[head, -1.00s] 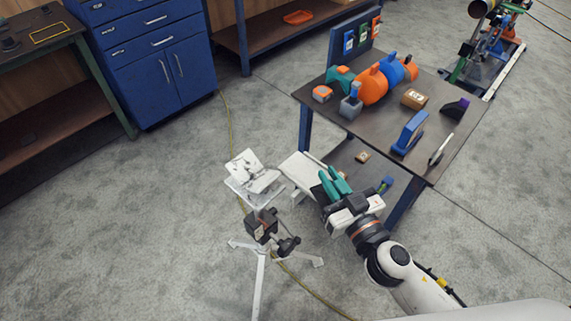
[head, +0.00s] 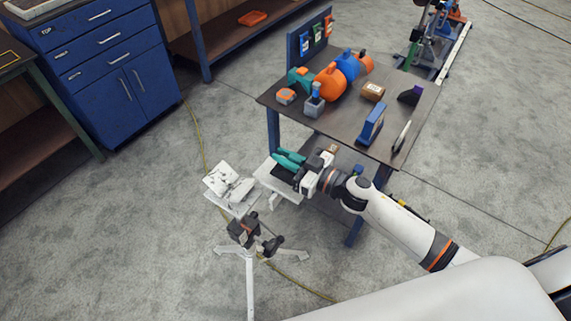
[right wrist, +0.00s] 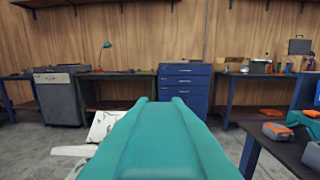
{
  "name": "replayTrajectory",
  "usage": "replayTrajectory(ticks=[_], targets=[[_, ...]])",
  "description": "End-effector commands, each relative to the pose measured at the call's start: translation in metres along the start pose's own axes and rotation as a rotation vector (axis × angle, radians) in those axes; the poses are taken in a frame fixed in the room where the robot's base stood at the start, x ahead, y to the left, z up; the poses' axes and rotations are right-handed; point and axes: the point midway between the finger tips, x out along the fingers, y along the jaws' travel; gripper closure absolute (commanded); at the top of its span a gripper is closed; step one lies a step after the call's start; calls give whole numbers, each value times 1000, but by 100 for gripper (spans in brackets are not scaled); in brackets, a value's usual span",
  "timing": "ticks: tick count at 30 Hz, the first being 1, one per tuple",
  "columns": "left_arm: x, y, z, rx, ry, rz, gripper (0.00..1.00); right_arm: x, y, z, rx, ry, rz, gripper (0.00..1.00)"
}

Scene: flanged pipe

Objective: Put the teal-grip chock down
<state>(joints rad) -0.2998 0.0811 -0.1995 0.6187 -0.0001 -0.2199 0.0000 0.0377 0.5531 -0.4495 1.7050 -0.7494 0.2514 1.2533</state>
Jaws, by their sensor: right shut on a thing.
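My right gripper (head: 299,172) is shut at the end of the arm that comes in from the lower right. It holds the teal-grip chock (head: 287,161), which shows teal parts with a dark part beside them. In the right wrist view the teal grip (right wrist: 160,145) fills the lower middle and hides what lies below it. In the head view the chock is over or beside a low white platform (head: 268,180) at the table's near left. I cannot tell whether it touches the platform. My left gripper is not in view.
A dark-topped table (head: 345,130) bears orange and blue jugs (head: 331,82), a blue block (head: 371,125) and a purple-and-black wedge (head: 411,94). A white tripod stand (head: 248,265) is close on the left. Blue drawers (head: 128,85) stand behind. Floor at left is clear.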

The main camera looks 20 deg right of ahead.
Motion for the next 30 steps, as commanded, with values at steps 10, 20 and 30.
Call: replayTrajectory(ticks=[10, 20, 30], targets=[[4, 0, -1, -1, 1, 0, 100, 0, 0, -24, -1, -1, 0, 100], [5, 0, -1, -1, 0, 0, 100, 0, 0, -27, 0, 0, 0, 66], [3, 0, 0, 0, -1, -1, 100, 0, 0, -24, -1, 0, -1, 64]])
